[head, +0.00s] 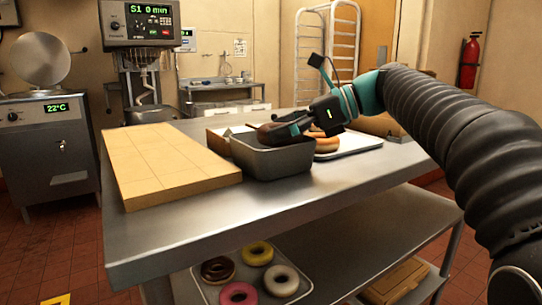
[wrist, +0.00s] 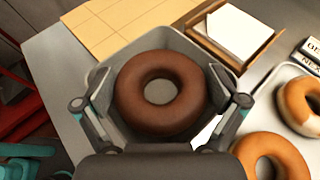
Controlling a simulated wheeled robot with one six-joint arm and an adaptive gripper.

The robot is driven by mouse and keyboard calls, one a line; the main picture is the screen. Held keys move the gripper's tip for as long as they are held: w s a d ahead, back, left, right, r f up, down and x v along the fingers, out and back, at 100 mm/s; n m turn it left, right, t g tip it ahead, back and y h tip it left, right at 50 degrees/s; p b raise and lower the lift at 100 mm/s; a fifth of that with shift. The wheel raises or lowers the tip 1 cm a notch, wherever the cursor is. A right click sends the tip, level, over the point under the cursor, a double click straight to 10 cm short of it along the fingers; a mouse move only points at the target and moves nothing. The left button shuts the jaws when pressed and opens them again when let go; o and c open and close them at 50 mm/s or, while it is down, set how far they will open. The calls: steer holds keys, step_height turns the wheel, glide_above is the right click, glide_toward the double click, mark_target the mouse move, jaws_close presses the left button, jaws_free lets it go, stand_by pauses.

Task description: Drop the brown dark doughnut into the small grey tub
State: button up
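The brown dark doughnut (wrist: 130,100) shows whole in the wrist view, inside the outline of the small grey tub (wrist: 98,78). In the head view a brown edge of the doughnut (head: 268,127) shows just above the rim of the grey tub (head: 270,160). My gripper (wrist: 160,102) has its fingers spread wide, with gaps between them and the doughnut on both sides. In the head view my gripper (head: 283,132) is over the tub. I cannot tell whether the doughnut touches anything in the tub; the front wall hides the inside.
A wooden board (head: 165,160) lies left of the tub on the steel table (head: 210,210). A tray (head: 362,142) with glazed doughnuts (wrist: 272,160) stands to the right. A wooden box with white paper (wrist: 232,32) is behind. More doughnuts (head: 257,253) sit on a lower-shelf tray.

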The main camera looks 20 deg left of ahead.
stand_by(0.3)
steer(key=v, duration=1.2)
